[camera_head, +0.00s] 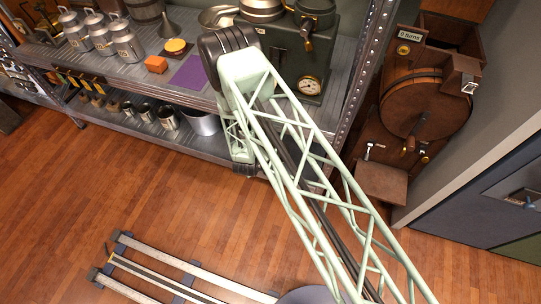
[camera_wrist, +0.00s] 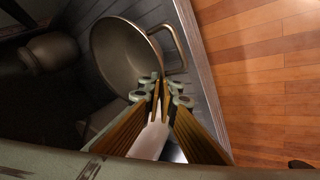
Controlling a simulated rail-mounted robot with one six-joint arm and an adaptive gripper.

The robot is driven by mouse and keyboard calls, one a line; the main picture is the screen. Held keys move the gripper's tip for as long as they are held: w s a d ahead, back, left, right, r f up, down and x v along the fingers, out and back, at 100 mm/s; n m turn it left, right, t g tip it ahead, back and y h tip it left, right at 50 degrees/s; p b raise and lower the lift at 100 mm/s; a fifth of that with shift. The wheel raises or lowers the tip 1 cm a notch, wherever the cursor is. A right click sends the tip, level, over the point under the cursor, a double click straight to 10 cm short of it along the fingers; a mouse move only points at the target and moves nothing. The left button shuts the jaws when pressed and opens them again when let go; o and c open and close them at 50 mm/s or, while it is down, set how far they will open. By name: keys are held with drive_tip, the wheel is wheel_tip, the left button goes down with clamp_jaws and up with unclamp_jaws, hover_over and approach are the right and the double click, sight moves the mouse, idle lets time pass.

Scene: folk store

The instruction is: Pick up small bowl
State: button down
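In the wrist view my gripper (camera_wrist: 161,84) has its fingertips close together at the lower rim of a grey metal vessel (camera_wrist: 122,55) with a loop handle. Whether the tips pinch the rim or handle, or only stand in front of it, I cannot tell. The vessel is tilted in this view and its open mouth shows. In the head view a wide grey bowl-shaped vessel (camera_head: 205,124) stands on the lower shelf beside my arm, partly hidden by it. It may be the same vessel. My fingers do not show clearly there.
Metal mugs (camera_head: 168,117) stand left of the vessel on the lower shelf (camera_head: 125,125). A shelf post (camera_head: 365,60) rises at right. Open wooden floor (camera_head: 70,200) lies in front.

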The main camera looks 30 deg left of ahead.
drive_tip(key=shift+s+a+p, duration=0.3)
drive_tip(key=shift+s+a, duration=1.4)
drive_tip(key=shift+s, duration=0.2)
drive_tip(key=shift+d, duration=0.15)
